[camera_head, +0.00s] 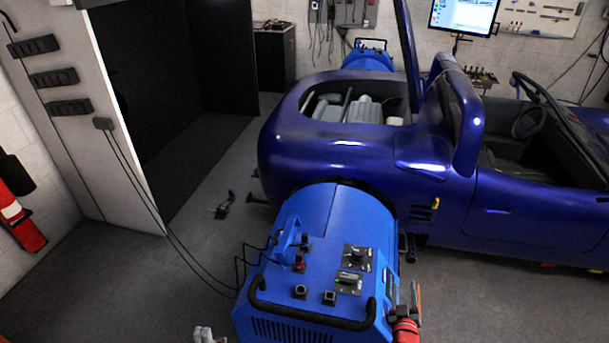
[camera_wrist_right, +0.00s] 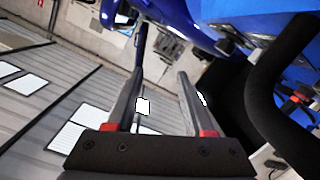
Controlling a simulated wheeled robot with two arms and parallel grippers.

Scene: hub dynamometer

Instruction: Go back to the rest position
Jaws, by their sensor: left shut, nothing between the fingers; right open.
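My left gripper (camera_head: 205,335) shows only as a small grey tip at the bottom edge of the head view, left of the blue hub dynamometer (camera_head: 330,225). It is shut and holds nothing; most of it is cut off. My right gripper (camera_head: 414,298) is beside the right side of the dynamometer, near its front handle end, with a red part of my arm below. In the right wrist view my right gripper (camera_wrist_right: 162,75) has its two dark fingers apart with nothing between them. The dynamometer's blue body (camera_wrist_right: 245,20) and black handle (camera_wrist_right: 262,95) show close by on the right there.
A blue sports car (camera_head: 350,160) with its rear lid raised stands behind the dynamometer. Cables run from the white wall panel (camera_head: 85,120) to the machine. A small dark object (camera_head: 224,207) lies on the floor. The floor at left is mostly clear.

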